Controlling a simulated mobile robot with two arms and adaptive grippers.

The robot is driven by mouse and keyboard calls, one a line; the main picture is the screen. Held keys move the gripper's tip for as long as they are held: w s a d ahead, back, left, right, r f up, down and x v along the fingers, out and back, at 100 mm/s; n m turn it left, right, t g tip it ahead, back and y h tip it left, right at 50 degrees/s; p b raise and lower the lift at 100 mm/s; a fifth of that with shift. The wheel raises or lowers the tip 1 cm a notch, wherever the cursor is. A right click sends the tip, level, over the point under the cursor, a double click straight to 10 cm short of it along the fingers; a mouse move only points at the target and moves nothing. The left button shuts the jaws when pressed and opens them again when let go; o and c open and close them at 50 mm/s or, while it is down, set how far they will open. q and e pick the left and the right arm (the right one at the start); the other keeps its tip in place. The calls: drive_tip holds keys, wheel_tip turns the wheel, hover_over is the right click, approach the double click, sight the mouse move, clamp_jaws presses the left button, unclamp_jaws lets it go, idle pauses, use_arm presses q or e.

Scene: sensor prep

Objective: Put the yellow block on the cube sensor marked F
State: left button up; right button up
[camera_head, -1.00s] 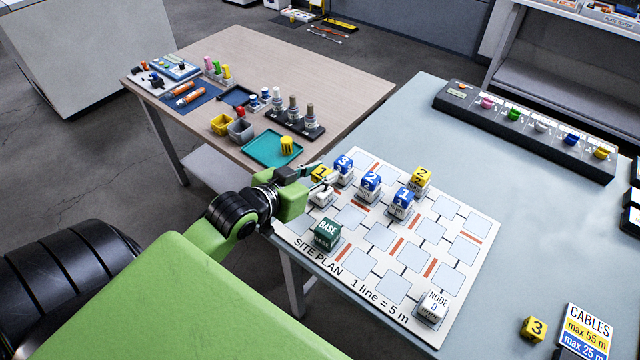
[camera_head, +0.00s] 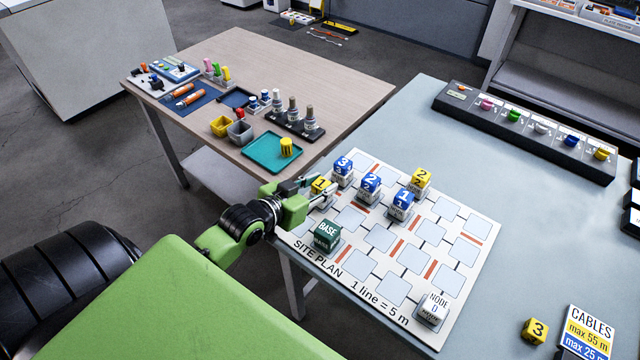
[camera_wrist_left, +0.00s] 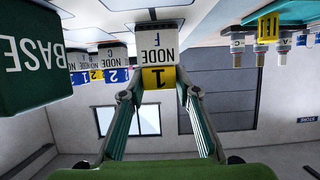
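A yellow block marked 1 (camera_head: 320,185) rests on a white cube marked NODE F, at the left edge of the site plan. In the left wrist view, which is upside down, this yellow block (camera_wrist_left: 160,78) sits squarely against the NODE F cube (camera_wrist_left: 157,42). My left gripper (camera_wrist_left: 158,93) is open, with one finger on each side of the block and gaps between. In the head view, my left gripper (camera_head: 314,192) partly hides the NODE F cube. My right gripper is not in view.
Close by on the site plan (camera_head: 362,318) stand the green BASE block (camera_head: 327,235) and cubes topped with blue blocks (camera_head: 371,182) and a yellow 2 (camera_head: 421,177). A NODE D cube (camera_head: 433,307) stands at the front. A yellow 3 block (camera_head: 534,329) lies right of the plan.

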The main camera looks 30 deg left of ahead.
use_arm(q)
drive_tip(key=shift+o, duration=0.4)
drive_tip(key=shift+r, duration=0.2)
drive_tip(key=shift+s, duration=0.35)
drive_tip(key=d+v, duration=0.1)
drive_tip(key=v, duration=1)
drive_tip(key=shift+a+r, duration=0.15)
drive_tip(key=shift+a, duration=0.35)
